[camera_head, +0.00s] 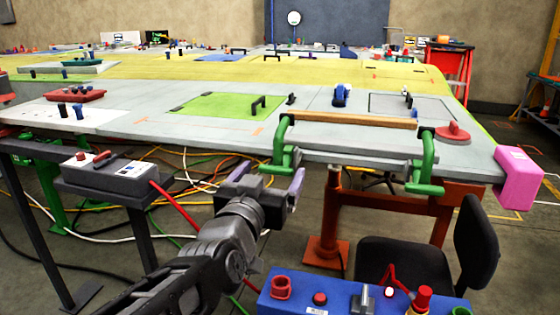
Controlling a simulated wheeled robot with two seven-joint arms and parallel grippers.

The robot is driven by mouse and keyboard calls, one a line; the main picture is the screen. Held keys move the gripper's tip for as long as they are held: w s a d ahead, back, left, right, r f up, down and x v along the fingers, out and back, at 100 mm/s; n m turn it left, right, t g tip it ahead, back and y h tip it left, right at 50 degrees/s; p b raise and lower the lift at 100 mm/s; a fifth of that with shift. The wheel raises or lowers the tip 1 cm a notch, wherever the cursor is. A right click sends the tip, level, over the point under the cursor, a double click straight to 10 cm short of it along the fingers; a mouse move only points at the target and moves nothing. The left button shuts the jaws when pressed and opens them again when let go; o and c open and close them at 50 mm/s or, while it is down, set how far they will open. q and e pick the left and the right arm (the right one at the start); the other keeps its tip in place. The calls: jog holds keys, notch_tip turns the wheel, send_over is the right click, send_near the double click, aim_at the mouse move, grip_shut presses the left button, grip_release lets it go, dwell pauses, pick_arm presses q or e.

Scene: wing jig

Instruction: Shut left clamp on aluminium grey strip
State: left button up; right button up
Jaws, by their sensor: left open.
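The left clamp (281,143) is a green C-shaped clamp at the table's front edge, by the left end of a wooden bar. A matching green right clamp (428,160) is at the bar's other end. The aluminium grey strip (355,156) runs between the two clamps along the front edge, below the wooden bar (350,119). I cannot tell whether the left clamp's jaw touches the strip. My left gripper (268,178) is open and empty, just below and in front of the left clamp, its fingers apart to either side of the clamp's lower part. My right gripper is out of view.
A pink block (518,178) covers the table's right corner. A red knob-topped disc (453,133) sits near the right clamp. A grey stand with a control box (108,168) is at left. A blue control panel (335,297) and black chair (415,262) are in front.

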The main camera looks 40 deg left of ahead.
aim_at(277, 166)
pick_arm(q)
jog(key=x, duration=0.6)
jog(key=shift+w+a, duration=0.1)
jog(key=shift+w, duration=0.1)
jog(key=shift+c, duration=0.4)
grip_shut()
dwell(0.4)
